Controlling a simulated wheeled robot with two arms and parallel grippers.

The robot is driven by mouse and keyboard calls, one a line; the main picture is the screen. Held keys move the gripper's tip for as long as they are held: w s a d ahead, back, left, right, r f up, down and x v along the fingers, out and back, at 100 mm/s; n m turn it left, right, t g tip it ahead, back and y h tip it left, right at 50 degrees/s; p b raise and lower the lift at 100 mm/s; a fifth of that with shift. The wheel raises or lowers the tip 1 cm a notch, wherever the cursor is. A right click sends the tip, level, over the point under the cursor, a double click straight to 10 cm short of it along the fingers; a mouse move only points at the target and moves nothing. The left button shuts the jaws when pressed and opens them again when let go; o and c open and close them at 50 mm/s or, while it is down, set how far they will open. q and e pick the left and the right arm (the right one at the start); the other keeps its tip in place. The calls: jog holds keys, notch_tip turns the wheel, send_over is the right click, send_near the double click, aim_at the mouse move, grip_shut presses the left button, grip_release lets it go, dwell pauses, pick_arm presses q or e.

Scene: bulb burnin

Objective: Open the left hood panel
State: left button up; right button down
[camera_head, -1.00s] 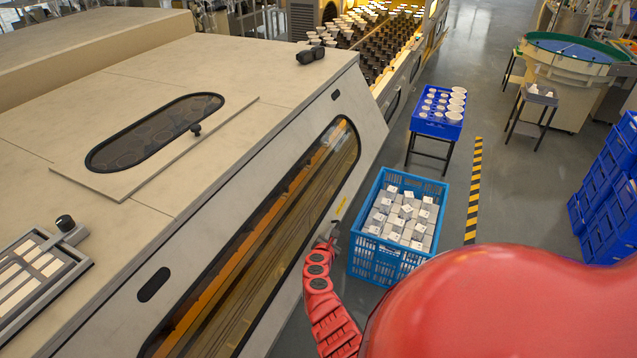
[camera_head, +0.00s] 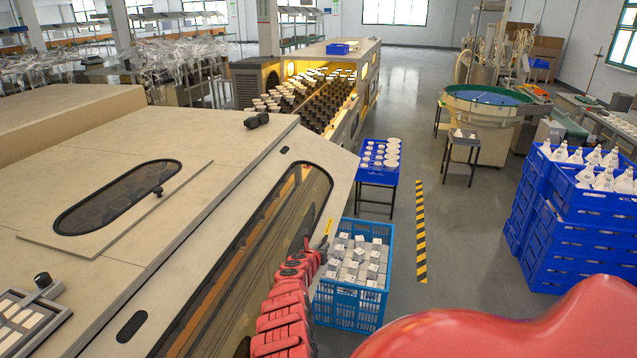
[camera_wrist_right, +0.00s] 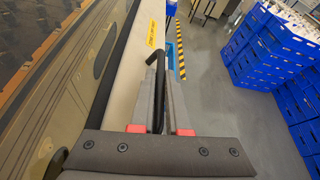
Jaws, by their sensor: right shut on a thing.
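The hood panel (camera_head: 342,172) is the beige slanted side of the big machine, with a long dark-framed window (camera_head: 262,250). In the right wrist view the panel's beige edge (camera_wrist_right: 134,78) carries a yellow label (camera_wrist_right: 151,33). My right gripper (camera_head: 309,240) is at the panel's lower edge, close to the yellow label. In the right wrist view my right gripper (camera_wrist_right: 159,84) is shut on a black bar handle (camera_wrist_right: 156,62), which stands between its fingers. My own arm and gripper mostly hide the handle in the head view. My left gripper is not in view.
A blue crate of white boxes (camera_head: 354,300) stands on the floor just right of the panel. Behind it is a blue tray of white cups (camera_head: 375,158) on a stand. Stacked blue crates (camera_head: 545,225) are at the right.

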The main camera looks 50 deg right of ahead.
jog(key=shift+s+d+r+n+g+p, duration=0.15)
jog(key=shift+r+p, duration=0.25)
jog(key=shift+r, duration=0.25)
jog(key=shift+s+r+n+g+p, duration=0.1)
jog(key=shift+s+r+n+p, duration=0.1)
jog(key=shift+r+p, duration=0.3)
jog(key=shift+s+d+r+n+g+p, duration=0.15)
jog(key=shift+r+p, duration=0.1)
jog(key=shift+r, duration=0.5)
jog(key=shift+a, duration=0.1)
jog(key=c, duration=0.9)
grip_release()
